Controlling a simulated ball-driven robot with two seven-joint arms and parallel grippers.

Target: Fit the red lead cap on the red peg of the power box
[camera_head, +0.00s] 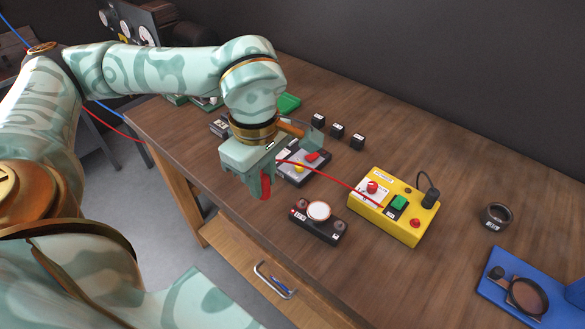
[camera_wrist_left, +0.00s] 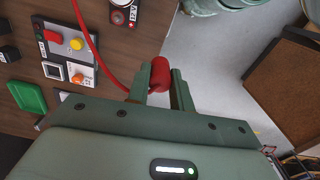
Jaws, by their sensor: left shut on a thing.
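The yellow power box (camera_head: 393,206) sits on the wooden table, right of centre in the head view. My left gripper (camera_head: 267,178) is shut on the red lead cap (camera_head: 265,188), above the table's front edge and left of the box. The cap also shows between the fingers in the left wrist view (camera_wrist_left: 160,73). A red lead (camera_head: 325,175) runs from the cap side toward the box. My right gripper is not in view.
A grey panel with red and yellow knobs (camera_head: 302,166), small black blocks (camera_head: 337,130), a dark ring (camera_head: 496,217) and a blue tray (camera_head: 510,284) are on the table.

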